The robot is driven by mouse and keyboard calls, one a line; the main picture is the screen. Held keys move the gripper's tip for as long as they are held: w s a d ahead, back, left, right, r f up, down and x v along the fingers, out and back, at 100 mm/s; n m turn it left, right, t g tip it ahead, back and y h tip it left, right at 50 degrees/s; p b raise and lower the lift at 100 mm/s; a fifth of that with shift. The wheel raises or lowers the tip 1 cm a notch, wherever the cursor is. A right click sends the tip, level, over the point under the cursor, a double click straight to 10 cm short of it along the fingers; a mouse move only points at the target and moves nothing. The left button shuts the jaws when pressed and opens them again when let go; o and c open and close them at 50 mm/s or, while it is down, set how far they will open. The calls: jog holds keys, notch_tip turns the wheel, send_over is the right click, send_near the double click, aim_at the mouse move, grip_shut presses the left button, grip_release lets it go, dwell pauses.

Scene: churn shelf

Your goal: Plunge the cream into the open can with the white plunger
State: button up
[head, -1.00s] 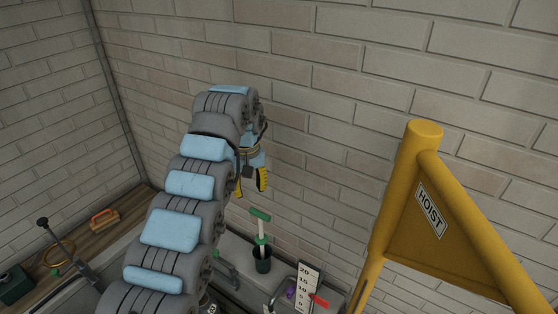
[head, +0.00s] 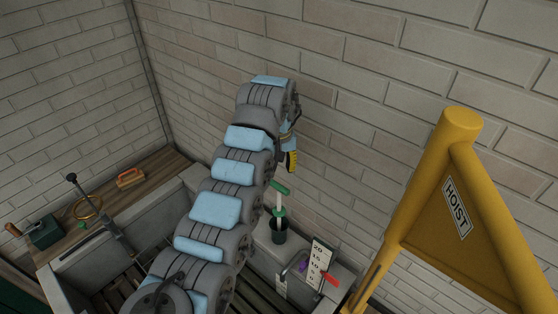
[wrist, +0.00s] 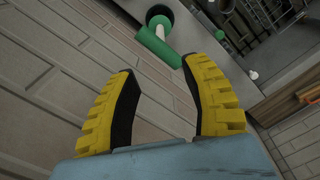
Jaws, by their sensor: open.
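The white plunger (head: 280,206) has a white shaft and a green crosswise handle, and stands tilted in a dark green cup (head: 279,233) by the brick wall. My gripper (head: 291,160) is above and slightly right of the handle in the head view, one yellow finger showing. In the wrist view my gripper (wrist: 163,74) is open and empty. The plunger's green handle (wrist: 158,48) shows just beyond the gap between the fingertips, apart from them, with the cup (wrist: 158,14) behind. I cannot make out the open can or the cream; my arm covers part of the trough.
A yellow hoist post (head: 425,180) stands at the right. A white numbered board (head: 319,262) with a red pointer is right of the cup. A wooden shelf (head: 110,205) at the left holds an orange-handled brush (head: 130,178), a brass ring and a dark green box (head: 45,232).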

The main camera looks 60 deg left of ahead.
aim_at(280, 193)
notch_tip(280, 193, down, 6)
jog(key=shift+f, duration=0.1)
jog(key=shift+f+p, duration=0.8)
jog(key=shift+f, duration=1.95)
grip_shut()
jog(key=shift+w, duration=0.15)
